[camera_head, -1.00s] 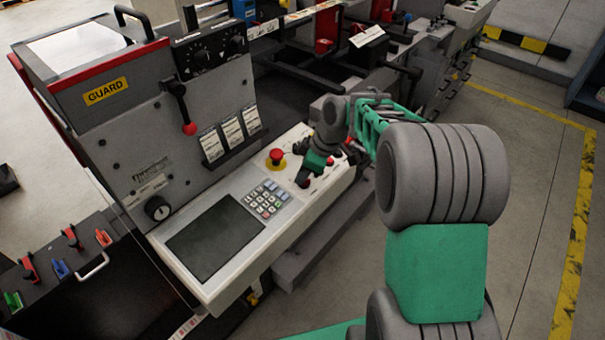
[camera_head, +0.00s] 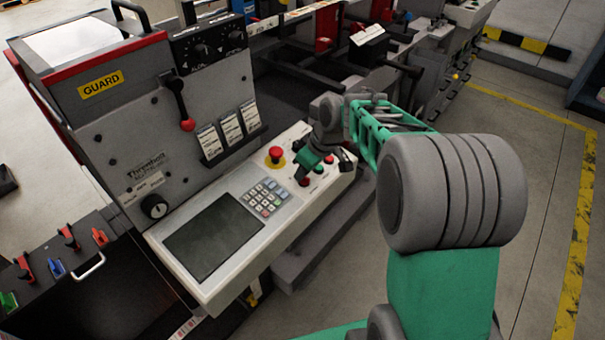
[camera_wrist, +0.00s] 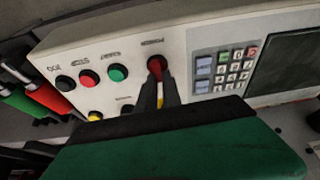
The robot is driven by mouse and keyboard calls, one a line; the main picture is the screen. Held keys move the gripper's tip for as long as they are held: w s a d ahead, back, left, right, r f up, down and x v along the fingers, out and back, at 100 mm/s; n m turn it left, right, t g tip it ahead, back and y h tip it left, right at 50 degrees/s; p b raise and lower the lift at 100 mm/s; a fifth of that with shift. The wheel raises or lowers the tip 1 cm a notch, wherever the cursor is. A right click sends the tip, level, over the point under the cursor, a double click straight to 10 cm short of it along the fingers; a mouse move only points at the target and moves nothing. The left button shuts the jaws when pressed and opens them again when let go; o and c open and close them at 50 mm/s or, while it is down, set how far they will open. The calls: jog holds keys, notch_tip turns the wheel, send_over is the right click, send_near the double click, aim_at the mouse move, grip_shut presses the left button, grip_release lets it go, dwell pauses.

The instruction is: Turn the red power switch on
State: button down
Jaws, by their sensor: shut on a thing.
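The red power switch (camera_wrist: 155,64) shows in the wrist view on the pale control panel, at the end of the button row nearest the keypad. My gripper (camera_wrist: 160,80) has its two dark fingers closed on the switch from both sides, so only its red top part shows. In the head view my gripper (camera_head: 298,176) reaches down to the panel beside the keypad and hides the switch. I cannot tell from these views which position the switch is in.
Green (camera_wrist: 117,73), red (camera_wrist: 90,76) and black (camera_wrist: 65,82) buttons stand in the same row. A red mushroom button (camera_head: 276,154) on a yellow base is close to my gripper. The keypad (camera_head: 264,197) and dark screen (camera_head: 213,236) lie on the near side.

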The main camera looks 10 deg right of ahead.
aim_at(310, 190)
jog(key=m, duration=0.2)
jog(key=m+h+b, duration=0.1)
jog(key=m, duration=0.2)
jog(key=shift+d+m+t, duration=0.2)
jog(key=shift+m+t, duration=0.1)
jog(key=shift+t, duration=0.1)
dwell(0.4)
jog(key=c, duration=1.5)
grip_release()
jog(key=b+v, duration=0.1)
jog(key=v, duration=0.6)
jog(key=shift+s+r, duration=0.1)
jog(key=shift+r, duration=0.3)
